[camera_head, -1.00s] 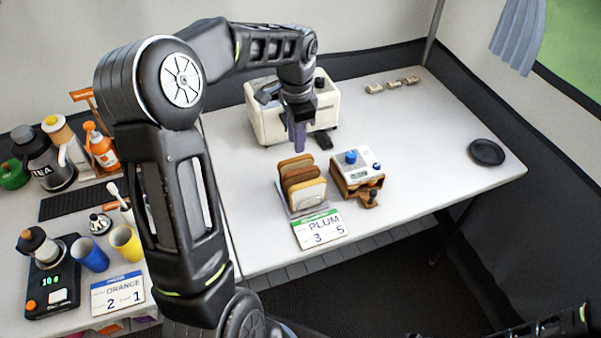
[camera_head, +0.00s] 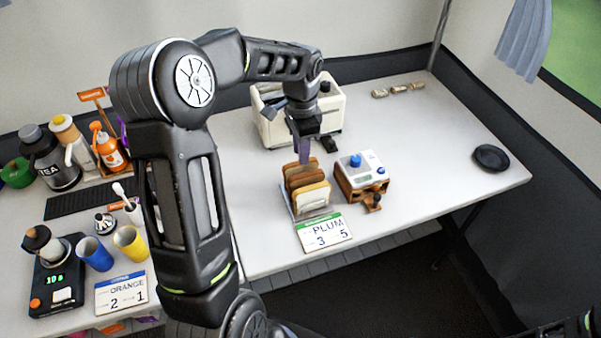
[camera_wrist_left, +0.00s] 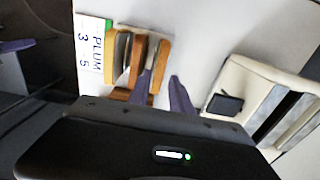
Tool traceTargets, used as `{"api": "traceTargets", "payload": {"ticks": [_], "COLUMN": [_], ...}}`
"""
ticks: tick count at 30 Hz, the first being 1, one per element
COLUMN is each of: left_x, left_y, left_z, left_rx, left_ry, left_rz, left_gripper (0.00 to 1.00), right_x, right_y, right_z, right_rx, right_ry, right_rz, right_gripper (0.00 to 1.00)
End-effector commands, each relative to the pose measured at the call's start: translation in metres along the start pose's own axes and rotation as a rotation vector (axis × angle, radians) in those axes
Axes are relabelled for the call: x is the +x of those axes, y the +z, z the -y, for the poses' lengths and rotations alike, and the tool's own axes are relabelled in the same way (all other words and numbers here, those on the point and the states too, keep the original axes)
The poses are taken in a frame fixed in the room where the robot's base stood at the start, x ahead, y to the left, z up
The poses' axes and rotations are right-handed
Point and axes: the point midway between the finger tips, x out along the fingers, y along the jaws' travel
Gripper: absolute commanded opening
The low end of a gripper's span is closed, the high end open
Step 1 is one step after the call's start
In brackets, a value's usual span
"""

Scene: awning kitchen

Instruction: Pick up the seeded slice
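Several bread slices stand upright in a small rack (camera_head: 296,216) behind the PLUM card. The front slice (camera_head: 313,198) is pale with a brown crust; I cannot tell which slice is seeded. My left gripper (camera_head: 304,158) points down at the rearmost slice (camera_head: 296,170). In the left wrist view the left gripper (camera_wrist_left: 164,77) is open, with purple fingers apart. The end slice (camera_wrist_left: 161,64) shows in line with the gap between the fingertips, and one finger overlaps the slices in the picture. I cannot tell whether the fingers touch bread. My right gripper is not visible.
A white toaster (camera_head: 270,124) stands just behind the rack. A wooden box with a white-topped device (camera_head: 362,168) stands close on the right. The PLUM card (camera_head: 324,233) leans in front. A black dish (camera_head: 491,157) lies far right, with clear table between.

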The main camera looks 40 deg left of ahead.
Motion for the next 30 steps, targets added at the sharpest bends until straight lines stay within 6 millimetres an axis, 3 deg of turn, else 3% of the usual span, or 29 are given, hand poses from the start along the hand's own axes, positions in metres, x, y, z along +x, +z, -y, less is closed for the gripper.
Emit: {"api": "traceTargets", "payload": {"ticks": [12,30], "left_x": [0.048,0.049], "left_y": [0.003,0.003], "left_z": [-0.001,-0.001], "left_rx": [0.0,0.0], "left_ry": [0.001,0.0], "left_rz": [0.001,0.0], "left_gripper": [0.25,0.25], "right_x": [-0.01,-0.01], "right_y": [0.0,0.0], "right_z": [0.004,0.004], "right_rx": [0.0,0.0], "right_ry": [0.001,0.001], "right_rz": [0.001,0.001], "right_gripper": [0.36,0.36]}}
